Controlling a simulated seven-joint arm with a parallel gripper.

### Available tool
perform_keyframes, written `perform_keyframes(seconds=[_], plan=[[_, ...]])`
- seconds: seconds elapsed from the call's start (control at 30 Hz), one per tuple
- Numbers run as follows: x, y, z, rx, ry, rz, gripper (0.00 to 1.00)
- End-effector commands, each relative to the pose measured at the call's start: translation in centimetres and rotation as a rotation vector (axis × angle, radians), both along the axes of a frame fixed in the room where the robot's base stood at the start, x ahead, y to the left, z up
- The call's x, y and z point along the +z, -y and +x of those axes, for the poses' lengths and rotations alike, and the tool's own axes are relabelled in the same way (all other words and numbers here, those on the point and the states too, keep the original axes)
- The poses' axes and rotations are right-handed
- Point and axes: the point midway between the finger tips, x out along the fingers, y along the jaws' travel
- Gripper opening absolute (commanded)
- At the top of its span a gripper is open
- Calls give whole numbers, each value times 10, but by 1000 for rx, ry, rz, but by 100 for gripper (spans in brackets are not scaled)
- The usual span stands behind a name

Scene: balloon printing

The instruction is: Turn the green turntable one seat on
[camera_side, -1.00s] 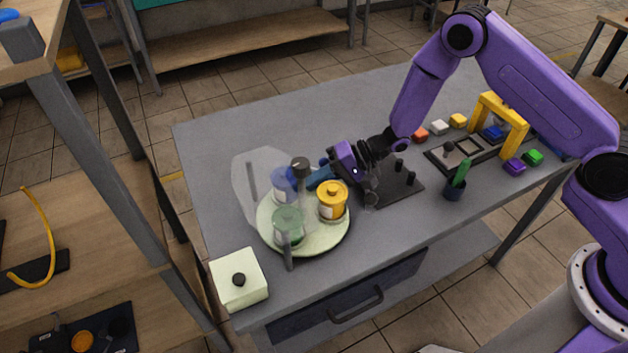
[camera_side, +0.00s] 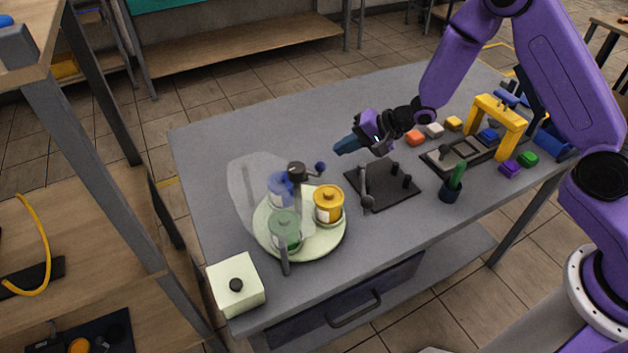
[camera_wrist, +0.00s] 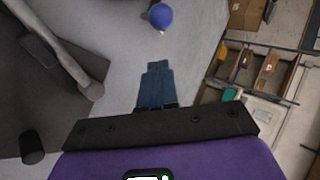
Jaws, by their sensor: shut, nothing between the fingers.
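The pale green turntable (camera_side: 313,246) lies flat on the grey table's left part. It bears a yellow jar (camera_side: 328,206) at right, a green jar (camera_side: 284,232) at front and a blue jar (camera_side: 279,190) at back left; the last two show through a clear cover. A dark post (camera_side: 297,178) rises between them, with a blue ball (camera_side: 320,167) beside its top. The ball also shows in the wrist view (camera_wrist: 161,16), ahead of the fingers. My gripper (camera_side: 338,149) is shut and empty, apart from the ball, up and right of it; its blue fingers (camera_wrist: 155,68) are together.
A black plate (camera_side: 375,190) with pegs and a grey tool stands right of the turntable. A pale box (camera_side: 240,297) with a black knob is at front left. A pen cup (camera_side: 450,191), a yellow arch (camera_side: 512,120) and small blocks are at right. The back left table is clear.

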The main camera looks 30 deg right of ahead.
Motion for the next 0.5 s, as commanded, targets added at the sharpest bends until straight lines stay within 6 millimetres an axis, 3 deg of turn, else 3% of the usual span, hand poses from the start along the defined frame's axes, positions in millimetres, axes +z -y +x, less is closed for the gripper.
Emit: perform_keyframes(seconds=[0.1,0.23,0.37,0.5], plan=[[5,15,18,-209,-62,-57,0],[10,29,21,-435,-173,-85,0],[15,33,11,-637,-323,-75,0],[24,21,-11,-816,-522,-24,0]])
